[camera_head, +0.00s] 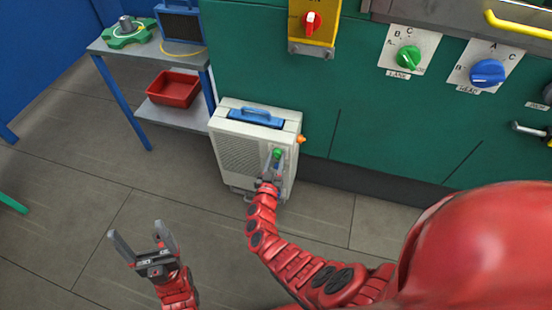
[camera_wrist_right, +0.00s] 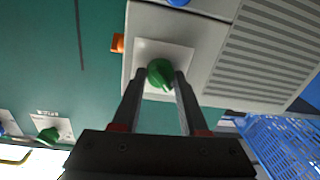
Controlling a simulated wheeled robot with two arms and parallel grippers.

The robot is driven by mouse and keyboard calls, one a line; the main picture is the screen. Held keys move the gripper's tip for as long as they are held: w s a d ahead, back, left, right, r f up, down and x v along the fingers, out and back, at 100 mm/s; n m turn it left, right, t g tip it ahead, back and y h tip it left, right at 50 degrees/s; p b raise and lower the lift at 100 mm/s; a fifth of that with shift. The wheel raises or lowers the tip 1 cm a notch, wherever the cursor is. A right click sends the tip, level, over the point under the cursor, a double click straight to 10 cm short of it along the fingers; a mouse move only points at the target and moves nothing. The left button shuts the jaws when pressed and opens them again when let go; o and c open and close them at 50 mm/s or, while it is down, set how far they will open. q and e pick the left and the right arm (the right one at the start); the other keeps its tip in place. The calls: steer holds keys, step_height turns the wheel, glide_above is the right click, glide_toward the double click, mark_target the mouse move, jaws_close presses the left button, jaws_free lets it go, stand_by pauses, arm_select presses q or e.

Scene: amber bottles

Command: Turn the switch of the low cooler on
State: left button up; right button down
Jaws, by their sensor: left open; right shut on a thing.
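The low cooler (camera_head: 240,145) is a pale grey box with a blue top handle, standing on the floor against the green cabinet. Its switch is a green knob (camera_head: 277,153) on a white plate on its front; the knob (camera_wrist_right: 160,73) also shows in the right wrist view. My right gripper (camera_head: 270,180) is at the front of the cooler. In the right wrist view the right gripper's fingers (camera_wrist_right: 160,80) are on both sides of the green knob, shut on it. My left gripper (camera_head: 143,238) is open and empty above the floor at left. The knob's marks cannot be read.
A side table (camera_head: 139,62) with a red bin (camera_head: 174,88) on its lower shelf stands left of the cooler. The green cabinet carries a red switch (camera_head: 312,22), a green dial (camera_head: 408,57) and a blue dial (camera_head: 487,72). The floor (camera_head: 80,215) at left is clear.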

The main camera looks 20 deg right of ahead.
steer(key=shift+f+m, duration=0.1)
steer(key=shift+m, duration=0.3)
steer(key=shift+d+m+b, duration=0.1)
steer(key=shift+m+b, duration=0.3)
steer(key=shift+m, duration=0.6)
steer(key=m+b, duration=0.2)
steer(key=shift+f+m, duration=0.2)
steer(key=shift+m, duration=0.2)
steer(key=m+h+b, duration=0.1)
steer(key=m+b, duration=0.8)
steer(key=shift+f, duration=0.1)
steer(key=shift+m+h+b, duration=0.3)
steer(key=shift+m+b, duration=1.5)
steer(key=shift+m, duration=0.3)
